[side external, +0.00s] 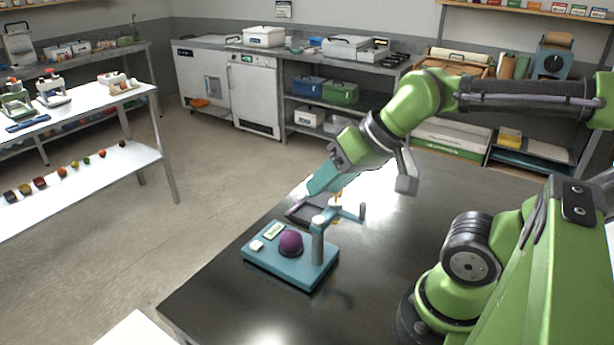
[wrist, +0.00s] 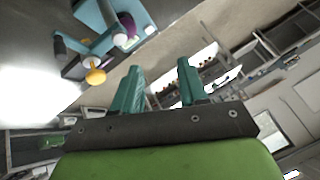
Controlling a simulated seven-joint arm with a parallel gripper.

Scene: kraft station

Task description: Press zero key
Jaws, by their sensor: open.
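A teal instrument (side external: 290,262) stands on the dark table. Its top carries a purple dome (side external: 290,243), a small pale panel (side external: 274,230) and a small whitish key (side external: 257,246) near the left corner. I cannot read any marking on the key. A grey-teal post with a side arm (side external: 318,240) rises at its right. My gripper (side external: 318,186) is above and behind the instrument, apart from the key. In the wrist view my gripper (wrist: 158,75) has its two teal fingers apart with nothing between them. The instrument (wrist: 92,16) shows at the upper left there, partly cut off.
A yellow knob (wrist: 95,76) hangs by the post's arm in the wrist view. A dark tray-like thing (side external: 305,212) lies behind the instrument, partly hidden. The table (side external: 400,215) is bare to the right. A white shelf unit (side external: 75,180) stands at the left, beyond open floor.

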